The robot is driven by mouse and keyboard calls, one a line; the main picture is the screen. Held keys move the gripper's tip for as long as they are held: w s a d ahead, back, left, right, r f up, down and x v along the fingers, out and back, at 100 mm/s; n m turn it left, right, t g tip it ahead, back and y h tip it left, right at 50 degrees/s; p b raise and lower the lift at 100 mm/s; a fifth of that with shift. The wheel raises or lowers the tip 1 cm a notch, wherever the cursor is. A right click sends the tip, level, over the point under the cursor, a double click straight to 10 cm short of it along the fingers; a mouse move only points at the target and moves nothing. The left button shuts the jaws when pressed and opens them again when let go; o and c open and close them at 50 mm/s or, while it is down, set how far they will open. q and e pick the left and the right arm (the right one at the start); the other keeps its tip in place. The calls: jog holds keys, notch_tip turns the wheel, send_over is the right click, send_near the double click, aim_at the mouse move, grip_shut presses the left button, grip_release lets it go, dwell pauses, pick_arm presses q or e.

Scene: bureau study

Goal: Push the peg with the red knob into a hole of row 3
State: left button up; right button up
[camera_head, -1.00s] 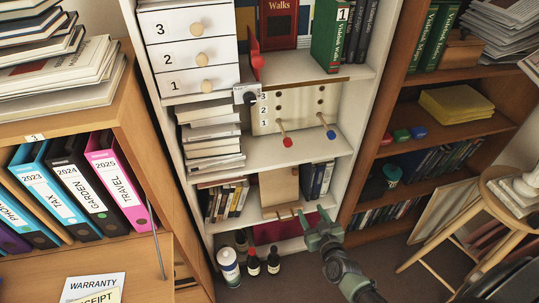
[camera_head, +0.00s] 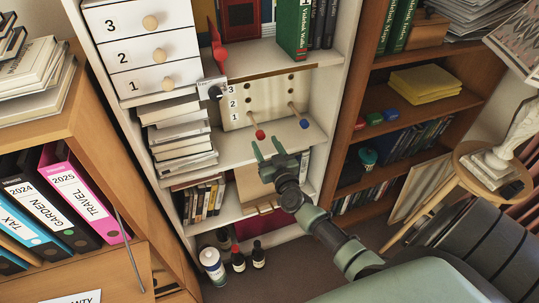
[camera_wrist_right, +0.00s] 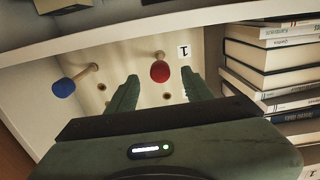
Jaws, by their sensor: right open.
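The peg with the red knob (camera_head: 260,134) sticks out of the cream pegboard (camera_head: 265,99), from the row marked 1, at the hole nearest the labels. The red knob also shows in the right wrist view (camera_wrist_right: 159,72), beside the label 1 (camera_wrist_right: 184,51). My right gripper (camera_head: 268,148) is open in front of and slightly below the knob. In the wrist view the knob appears between the two fingertips, apart from both. Row 3 has dark open holes near the board's top. My left gripper is not in view.
A peg with a blue knob (camera_head: 304,124) sticks out to the right of the red one; it shows in the wrist view (camera_wrist_right: 64,87). Stacked books (camera_head: 180,139) stand close on the left. A shelf (camera_head: 262,52) runs above the board.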

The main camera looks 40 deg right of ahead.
aim_at(262, 138)
jog(key=shift+b+x, duration=0.4)
jog(key=shift+x, duration=2.3)
jog(key=shift+c, duration=0.3)
grip_shut()
jog(key=shift+s, duration=0.1)
jog(key=shift+p+v, duration=1.7)
jog(key=shift+v, duration=1.45)
jog(key=shift+r, duration=0.15)
